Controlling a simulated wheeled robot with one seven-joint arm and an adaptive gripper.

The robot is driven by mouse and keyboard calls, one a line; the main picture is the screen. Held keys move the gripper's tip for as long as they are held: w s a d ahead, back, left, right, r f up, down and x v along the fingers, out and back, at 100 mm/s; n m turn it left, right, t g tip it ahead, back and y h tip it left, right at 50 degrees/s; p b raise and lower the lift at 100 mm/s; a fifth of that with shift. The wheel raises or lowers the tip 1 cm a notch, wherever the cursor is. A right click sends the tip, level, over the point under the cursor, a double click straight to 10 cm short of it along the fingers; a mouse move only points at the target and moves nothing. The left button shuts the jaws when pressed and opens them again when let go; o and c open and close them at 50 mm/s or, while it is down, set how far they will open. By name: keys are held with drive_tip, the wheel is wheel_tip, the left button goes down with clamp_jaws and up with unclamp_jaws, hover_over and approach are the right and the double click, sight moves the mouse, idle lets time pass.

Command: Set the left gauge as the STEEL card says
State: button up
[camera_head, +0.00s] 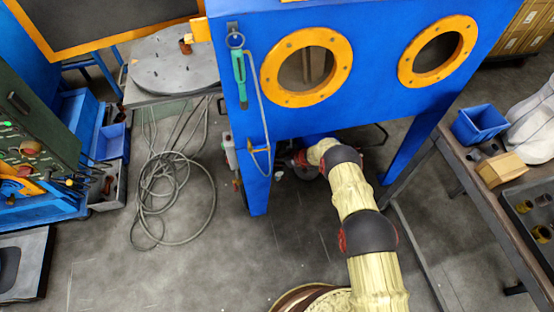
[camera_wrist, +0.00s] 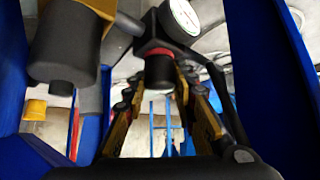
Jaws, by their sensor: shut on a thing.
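In the wrist view a round white gauge (camera_wrist: 185,17) shows at the top, partly cut off; its reading is too small to tell. It sits by a black regulator body with a red ring and a black knob (camera_wrist: 158,70) below. My gripper (camera_wrist: 160,88) has its gold and black fingers on both sides of this knob and is shut on it. I cannot tell whether this is the left gauge. In the head view my arm reaches under the blue cabinet (camera_head: 330,105), and my gripper is mostly hidden there. No STEEL card can be made out.
A large black cylinder (camera_wrist: 65,40) hangs close at the left in the wrist view. Blue cabinet legs (camera_head: 415,140) stand either side of my arm. A coiled hose (camera_head: 175,190) lies on the floor at left. A workbench (camera_head: 490,190) stands at right.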

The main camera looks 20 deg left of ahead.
drive_tip(key=shift+c, duration=0.7)
drive_tip(key=shift+m+t+h+p, duration=0.4)
drive_tip(key=shift+m+t, duration=0.6)
drive_tip(key=shift+m, duration=0.3)
drive_tip(key=shift+m+t+h, duration=1)
drive_tip(key=shift+m+t, duration=0.1)
drive_tip(key=shift+m, duration=0.9)
drive_tip(key=shift+m+t+h, duration=0.3)
drive_tip(key=shift+m, duration=0.2)
drive_tip(key=o, duration=1.2)
drive_tip(key=v, duration=1.2)
